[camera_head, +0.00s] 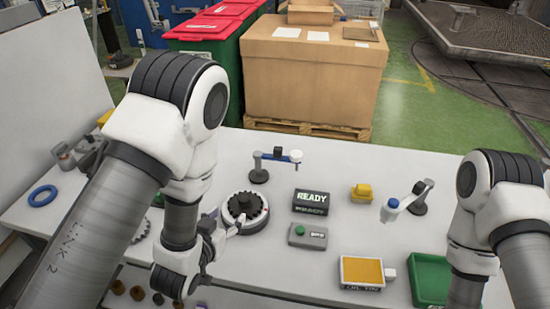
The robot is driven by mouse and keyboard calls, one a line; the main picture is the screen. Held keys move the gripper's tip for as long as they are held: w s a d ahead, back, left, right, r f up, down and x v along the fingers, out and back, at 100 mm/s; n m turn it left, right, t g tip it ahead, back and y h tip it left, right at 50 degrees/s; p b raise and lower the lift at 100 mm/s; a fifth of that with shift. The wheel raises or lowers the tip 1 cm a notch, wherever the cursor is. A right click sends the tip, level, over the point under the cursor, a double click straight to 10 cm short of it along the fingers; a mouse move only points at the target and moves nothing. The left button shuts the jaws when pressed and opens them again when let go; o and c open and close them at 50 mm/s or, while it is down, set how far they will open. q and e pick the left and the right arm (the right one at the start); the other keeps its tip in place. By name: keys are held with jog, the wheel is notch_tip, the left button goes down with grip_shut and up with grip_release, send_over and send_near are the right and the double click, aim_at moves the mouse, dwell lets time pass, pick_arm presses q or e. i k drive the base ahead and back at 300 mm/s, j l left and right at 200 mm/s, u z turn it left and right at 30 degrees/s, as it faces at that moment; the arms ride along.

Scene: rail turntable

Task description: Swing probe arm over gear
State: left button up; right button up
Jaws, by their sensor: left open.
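A dark toothed gear (245,209) lies on a round white-rimmed turntable (262,222) in the middle of the table. Behind it, a dark post carries a blue arm (276,157) with a white tip, pointing right and apart from the gear. A second post arm (408,197) stands at the right, its light arm ending in a blue-and-white tip toward the left. I cannot tell which is the probe arm. My left gripper (226,226) is open at the turntable's left front edge; whether it touches is unclear. My right gripper is out of view below the right arm.
A READY display (310,202) and a green-button box (307,236) stand right of the turntable. A yellow block (362,193), yellow-topped panel (362,271) and green tray (431,279) are farther right. A blue ring (43,195) lies at left.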

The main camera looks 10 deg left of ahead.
aim_at(296, 156)
jog(key=k+j+z, duration=0.1)
jog(key=z, duration=0.25)
jog(key=k+j+z, duration=0.15)
jog(key=j+z, duration=0.15)
jog(key=i+j+z, duration=0.45)
jog(key=j, duration=0.2)
